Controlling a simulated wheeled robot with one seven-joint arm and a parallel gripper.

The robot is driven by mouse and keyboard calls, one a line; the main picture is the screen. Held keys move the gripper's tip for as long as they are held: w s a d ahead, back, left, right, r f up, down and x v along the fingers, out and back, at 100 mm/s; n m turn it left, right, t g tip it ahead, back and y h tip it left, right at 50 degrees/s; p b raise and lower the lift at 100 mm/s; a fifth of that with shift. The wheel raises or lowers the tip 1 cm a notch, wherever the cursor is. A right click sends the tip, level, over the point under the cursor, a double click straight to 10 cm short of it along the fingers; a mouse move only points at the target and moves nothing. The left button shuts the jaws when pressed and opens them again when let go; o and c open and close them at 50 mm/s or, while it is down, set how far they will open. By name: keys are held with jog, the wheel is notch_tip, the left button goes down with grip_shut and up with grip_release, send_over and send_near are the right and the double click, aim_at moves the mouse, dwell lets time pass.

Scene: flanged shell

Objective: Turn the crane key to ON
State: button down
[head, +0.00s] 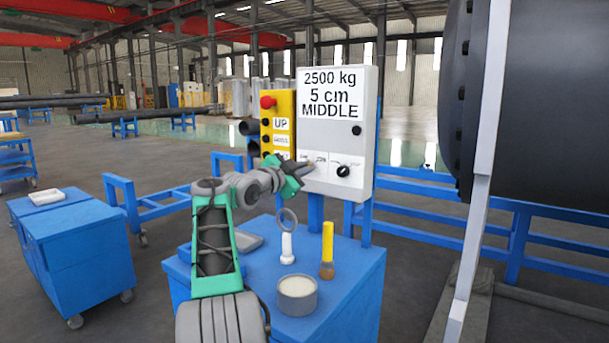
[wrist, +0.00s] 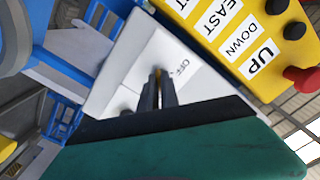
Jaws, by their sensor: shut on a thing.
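The grey control box (head: 337,130) stands upright and reads "2500 kg 5 cm MIDDLE". My gripper (head: 311,166) reaches its lower left label, where the crane key sits. In the wrist view my two dark fingers (wrist: 159,82) are close together on the pale panel (wrist: 120,75), shut on the key. The key is almost wholly hidden between the fingers. The word OFF (wrist: 184,66) shows beside the fingertips. The ON mark and the way the key points cannot be made out.
A black knob (head: 343,171) is right of the key. The yellow button pendant (head: 283,105) with a red button hangs at the left. Below, the blue cart (head: 345,290) holds a round tin (head: 297,290), a yellow torch (head: 327,240) and a white-handled ring (head: 287,245).

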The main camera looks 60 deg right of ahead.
jog(key=shift+m, duration=0.4)
jog(key=c, duration=1.6)
grip_release()
jog(key=a, duration=0.5)
jog(key=w+a+b, duration=0.1)
jog(key=a, duration=0.1)
jog(key=shift+w+a, duration=0.1)
jog(key=shift+a, duration=0.3)
